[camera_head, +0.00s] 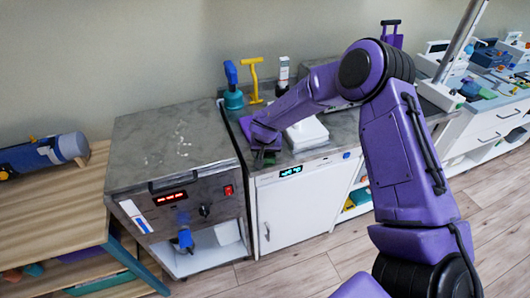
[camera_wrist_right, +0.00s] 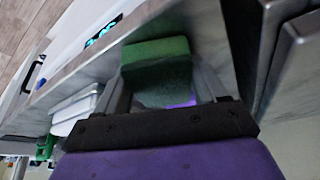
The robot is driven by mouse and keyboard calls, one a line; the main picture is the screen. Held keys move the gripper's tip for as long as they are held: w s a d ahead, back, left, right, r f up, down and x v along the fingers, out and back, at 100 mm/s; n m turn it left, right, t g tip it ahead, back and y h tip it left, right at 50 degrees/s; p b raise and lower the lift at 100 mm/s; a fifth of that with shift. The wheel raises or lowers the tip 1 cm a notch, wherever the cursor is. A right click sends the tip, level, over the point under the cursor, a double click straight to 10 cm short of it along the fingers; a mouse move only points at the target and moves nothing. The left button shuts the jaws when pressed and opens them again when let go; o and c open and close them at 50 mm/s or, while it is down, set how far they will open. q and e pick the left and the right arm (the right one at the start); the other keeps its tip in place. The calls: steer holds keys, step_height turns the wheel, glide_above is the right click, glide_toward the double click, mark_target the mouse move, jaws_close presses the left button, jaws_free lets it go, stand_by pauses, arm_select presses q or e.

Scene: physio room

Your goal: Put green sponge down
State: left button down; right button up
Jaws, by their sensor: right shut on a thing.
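The green sponge (camera_wrist_right: 157,68) is a block with a bright green face and a darker green side. In the right wrist view it sits between the two grey fingers of my right gripper (camera_wrist_right: 162,88), which is shut on it. In the head view my right gripper (camera_head: 264,155) is at the front left part of the grey counter top, above the white cabinet. The sponge is mostly hidden there by the gripper and arm. I cannot tell whether the sponge touches the counter. My left gripper is not in view.
A teal and blue pump bottle (camera_head: 233,92), a yellow-handled tool (camera_head: 254,80) and a white bottle (camera_head: 283,75) stand behind. A white box (camera_head: 307,134) lies right of the gripper. A steel-topped unit (camera_head: 170,140) with a largely bare top stands left, across a narrow gap.

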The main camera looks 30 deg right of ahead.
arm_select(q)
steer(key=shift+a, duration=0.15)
arm_select(e)
steer(key=shift+a+f, duration=0.1)
steer(key=shift+a, duration=0.1)
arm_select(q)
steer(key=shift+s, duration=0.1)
arm_select(e)
steer(key=shift+s, duration=0.1)
